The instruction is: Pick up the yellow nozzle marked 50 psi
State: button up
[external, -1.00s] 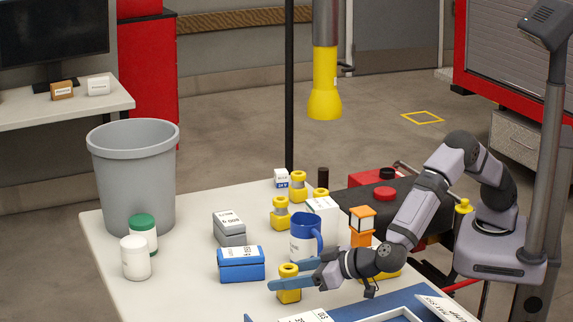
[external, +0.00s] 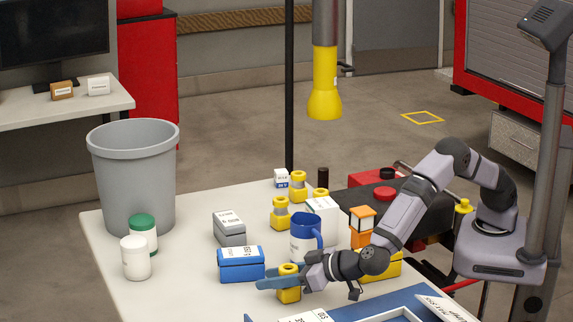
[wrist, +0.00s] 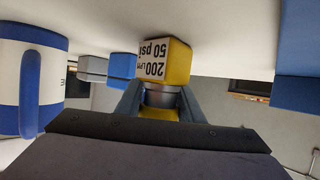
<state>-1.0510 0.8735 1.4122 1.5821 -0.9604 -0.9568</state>
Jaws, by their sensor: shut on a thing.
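The yellow nozzle marked 200 LPM, 50 psi (wrist: 179,62) shows its label in the wrist view, upside down, with a silver collar below the block. In the external view the same yellow nozzle (external: 289,295) stands near the front of the white table. My gripper (external: 277,281) is shut on it, with blue-grey fingers on either side of its neck. The wrist view shows both fingers (wrist: 160,98) against the collar. The nozzle's base appears to rest on the table; I see no clear gap under it.
A blue-and-white mug (external: 303,246) stands just behind the nozzle. A blue box (external: 241,265) and a grey box (external: 229,228) lie to the left. Other yellow nozzles (external: 280,214) stand farther back. A blue tray (external: 375,308) lies in front to the right.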

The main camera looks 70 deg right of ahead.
jog(key=shift+r, duration=0.1)
notch_tip(320, 180, up, 10)
jog(key=p, duration=0.1)
dwell(0.4)
